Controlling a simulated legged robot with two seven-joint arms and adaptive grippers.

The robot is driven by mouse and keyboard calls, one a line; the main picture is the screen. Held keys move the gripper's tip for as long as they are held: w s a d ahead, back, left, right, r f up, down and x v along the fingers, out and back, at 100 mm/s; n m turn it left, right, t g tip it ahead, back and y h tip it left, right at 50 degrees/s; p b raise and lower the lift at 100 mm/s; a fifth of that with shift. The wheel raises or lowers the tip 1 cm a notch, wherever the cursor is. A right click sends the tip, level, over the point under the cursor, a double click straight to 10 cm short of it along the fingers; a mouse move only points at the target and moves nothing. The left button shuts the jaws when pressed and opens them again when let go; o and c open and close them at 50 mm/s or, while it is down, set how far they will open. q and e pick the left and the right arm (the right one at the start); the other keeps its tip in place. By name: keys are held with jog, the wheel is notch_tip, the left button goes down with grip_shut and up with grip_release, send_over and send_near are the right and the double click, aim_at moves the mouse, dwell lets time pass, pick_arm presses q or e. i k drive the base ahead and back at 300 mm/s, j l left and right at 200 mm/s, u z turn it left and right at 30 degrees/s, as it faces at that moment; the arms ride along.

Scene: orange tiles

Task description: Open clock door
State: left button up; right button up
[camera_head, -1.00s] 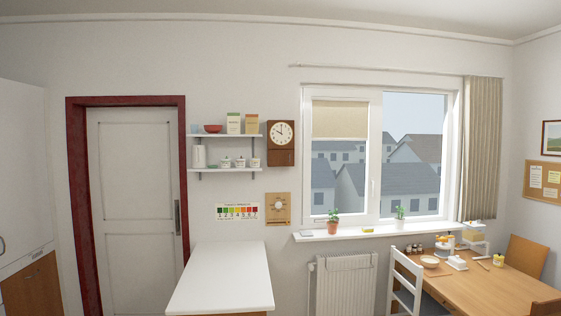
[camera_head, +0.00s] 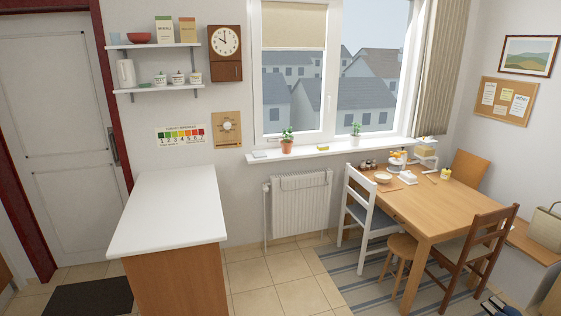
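The clock (camera_head: 225,53) hangs on the wall to the right of the shelves. It has a brown wooden case, with a white round dial (camera_head: 224,41) above and a brown lower panel (camera_head: 226,69) that looks closed. A small dark spot shows on that panel. My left gripper is not in view.
A white-topped counter (camera_head: 170,208) stands below the clock and shelves (camera_head: 155,87). A wooden table (camera_head: 440,207) with a white chair (camera_head: 362,207), a stool and a brown chair fills the right side. Tiled floor (camera_head: 275,275) is free between counter and table.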

aim_at(221, 71)
jog(key=i+j+z, duration=0.1)
jog(key=i+z, duration=0.25)
jog(key=i, duration=2.2)
